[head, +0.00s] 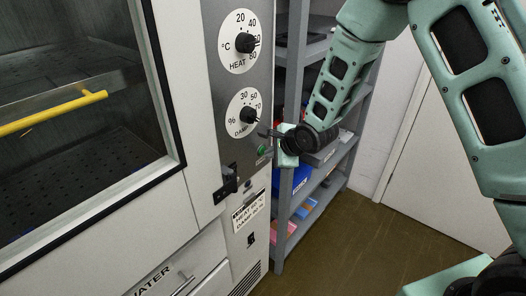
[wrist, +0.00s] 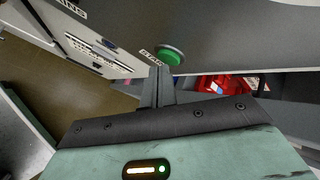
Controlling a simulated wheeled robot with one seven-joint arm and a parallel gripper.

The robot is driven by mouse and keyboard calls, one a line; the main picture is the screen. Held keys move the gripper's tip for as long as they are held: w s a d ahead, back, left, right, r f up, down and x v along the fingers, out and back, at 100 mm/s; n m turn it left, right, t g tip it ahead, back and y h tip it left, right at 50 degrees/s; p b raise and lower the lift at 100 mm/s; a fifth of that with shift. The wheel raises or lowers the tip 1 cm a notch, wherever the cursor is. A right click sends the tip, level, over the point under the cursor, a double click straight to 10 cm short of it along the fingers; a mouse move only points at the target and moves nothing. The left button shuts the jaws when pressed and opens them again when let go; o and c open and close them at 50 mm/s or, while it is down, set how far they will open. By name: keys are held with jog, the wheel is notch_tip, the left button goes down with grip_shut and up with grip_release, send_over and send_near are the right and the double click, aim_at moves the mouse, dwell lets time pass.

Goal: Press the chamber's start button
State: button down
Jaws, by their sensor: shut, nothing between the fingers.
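The chamber (head: 203,100) stands at the left with a steel control panel on its front. The green start button (head: 263,150) sits low on the panel, below the damp dial (head: 248,116). In the wrist view the green button (wrist: 171,54) shows whole and raised, beside a small label (wrist: 150,56) partly hidden by my fingers. My gripper (head: 265,134) is shut and empty. In the wrist view its fingertips (wrist: 159,70) lie close to the button's lower left edge. I cannot tell whether they touch the panel.
The heat dial (head: 246,43) is higher on the panel. A black latch (head: 227,183) and a settings card (head: 248,212) are below the button. A grey shelf rack (head: 283,215) with boxes stands close to the right. The floor (head: 345,240) in front is open.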

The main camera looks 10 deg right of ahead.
jog(key=shift+w+a, duration=0.2)
jog(key=shift+w, duration=0.1)
dwell(0.6)
jog(key=shift+s+d, duration=0.45)
jog(key=shift+s, duration=0.15)
jog(key=s+d, duration=0.1)
jog(key=s, duration=0.1)
jog(key=s+d, duration=0.2)
dwell(0.6)
jog(key=shift+s, duration=0.1)
dwell(0.4)
